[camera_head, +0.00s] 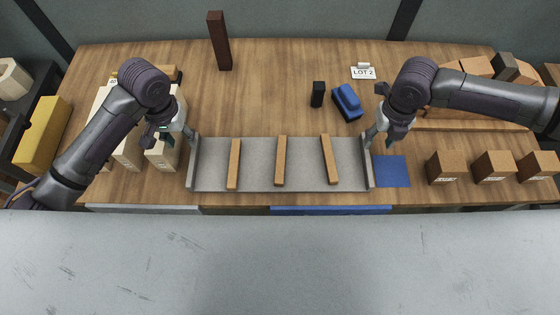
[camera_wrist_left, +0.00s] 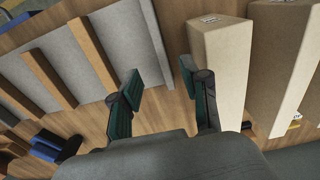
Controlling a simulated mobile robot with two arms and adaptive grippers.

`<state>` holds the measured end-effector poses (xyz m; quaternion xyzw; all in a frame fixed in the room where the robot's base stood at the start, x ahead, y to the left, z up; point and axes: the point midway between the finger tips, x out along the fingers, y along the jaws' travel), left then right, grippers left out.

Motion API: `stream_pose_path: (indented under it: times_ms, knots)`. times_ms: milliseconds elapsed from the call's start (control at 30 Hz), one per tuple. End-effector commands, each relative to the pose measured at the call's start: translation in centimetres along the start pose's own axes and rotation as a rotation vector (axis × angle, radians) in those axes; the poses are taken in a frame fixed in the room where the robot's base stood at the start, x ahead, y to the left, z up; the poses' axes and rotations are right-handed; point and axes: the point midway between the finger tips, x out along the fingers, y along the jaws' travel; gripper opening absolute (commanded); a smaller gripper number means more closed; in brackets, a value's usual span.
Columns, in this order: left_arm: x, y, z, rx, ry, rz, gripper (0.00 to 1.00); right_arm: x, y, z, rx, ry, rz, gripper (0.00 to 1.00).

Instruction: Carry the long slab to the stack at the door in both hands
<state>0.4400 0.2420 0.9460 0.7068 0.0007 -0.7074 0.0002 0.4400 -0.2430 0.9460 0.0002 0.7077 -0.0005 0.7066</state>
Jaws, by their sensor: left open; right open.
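The long grey slab (camera_head: 257,178), or a grey tray in its place, lies along the table's front edge. It has a raised lip at each end, and several wooden strips (camera_head: 281,160) lie across it. My left gripper (camera_head: 177,136) is open at its left end, near the back corner. In the left wrist view the open fingers (camera_wrist_left: 165,85) have nothing between them, and the slab (camera_wrist_left: 128,38) lies to their left. My right gripper (camera_head: 380,137) is open by the slab's right end; whether it touches the lip I cannot tell. No stack at a door is identifiable.
Cream blocks (camera_head: 162,156) stand close by my left gripper, also in the left wrist view (camera_wrist_left: 222,60). A blue square (camera_head: 391,171) and several brown boxes (camera_head: 446,167) are at right. A dark red post (camera_head: 219,42), black block (camera_head: 318,94) and blue object (camera_head: 347,102) stand behind.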

Motion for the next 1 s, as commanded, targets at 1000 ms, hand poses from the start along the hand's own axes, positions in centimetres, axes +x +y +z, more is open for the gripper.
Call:
stream_pose_path:
  times_ms: [1000]
  knots:
    - [10.6,0.0,0.0,0.001,-0.001,0.001,0.46,10.6,0.0,0.0,0.000,0.000,0.001,0.46]
